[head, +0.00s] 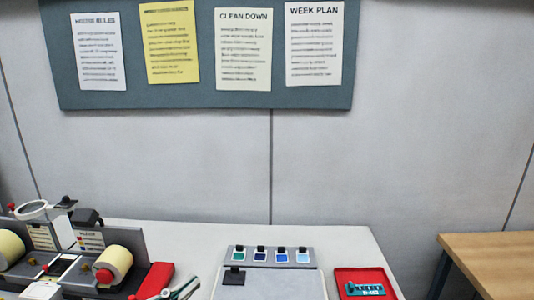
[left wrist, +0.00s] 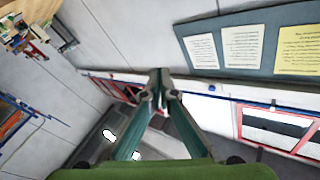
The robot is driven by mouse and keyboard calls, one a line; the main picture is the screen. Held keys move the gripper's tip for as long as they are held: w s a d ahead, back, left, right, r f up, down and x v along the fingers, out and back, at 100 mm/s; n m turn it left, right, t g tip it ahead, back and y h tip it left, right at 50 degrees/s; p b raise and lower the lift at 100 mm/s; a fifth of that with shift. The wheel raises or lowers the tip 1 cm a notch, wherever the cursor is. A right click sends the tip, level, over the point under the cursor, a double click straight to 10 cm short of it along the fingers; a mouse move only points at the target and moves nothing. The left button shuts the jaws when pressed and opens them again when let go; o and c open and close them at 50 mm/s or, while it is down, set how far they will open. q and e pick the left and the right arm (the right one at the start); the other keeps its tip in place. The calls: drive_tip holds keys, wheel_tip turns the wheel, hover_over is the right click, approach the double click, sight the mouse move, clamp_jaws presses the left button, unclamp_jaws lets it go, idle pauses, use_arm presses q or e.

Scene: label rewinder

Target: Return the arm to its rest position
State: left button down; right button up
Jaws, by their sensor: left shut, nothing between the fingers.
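My left gripper (head: 182,288) shows at the bottom edge of the head view, just right of the rewinder's red part; most of the arm is out of frame. In the left wrist view the two green-grey fingers (left wrist: 158,84) come together at their tips, shut with nothing between them. That view is tilted, with wall and notice board beyond the fingers, so the gripper points away from the tabletop. The label rewinder (head: 83,240), with two cream rolls, stands at the left of the table. My right gripper is in neither view.
A grey panel (head: 268,254) with several coloured squares stands at the table's middle back. A red tray (head: 345,275) holding a teal item lies to its right. A wooden table (head: 495,258) is at far right. A notice board (head: 210,100) hangs on the wall.

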use_arm(q)
drive_tip(key=a+f+n+y, duration=1.1)
drive_tip(key=a+f+y, duration=0.1)
drive_tip(key=f+y, duration=0.15)
drive_tip(key=s+d+f+g+h, duration=0.1)
drive_tip(key=s+d+f+g, duration=0.2)
drive_tip(key=s+f+g, duration=0.6)
drive_tip(key=s+d+f+g, duration=0.35)
drive_tip(key=s+f, duration=0.35)
drive_tip(key=s, duration=0.6)
wheel_tip(320, 180, down, 31)
drive_tip(key=s+b, duration=0.2)
drive_tip(key=b, duration=0.2)
drive_tip(key=s+a+f+m+g+b, duration=0.1)
drive_tip(key=s+a+f+b, duration=0.2)
drive_tip(key=s+f, duration=1.3)
wheel_tip(320, 180, down, 3)
drive_tip(key=shift+s+r+g, duration=0.15)
drive_tip(key=shift+s+g, duration=0.15)
drive_tip(key=shift+g, duration=0.05)
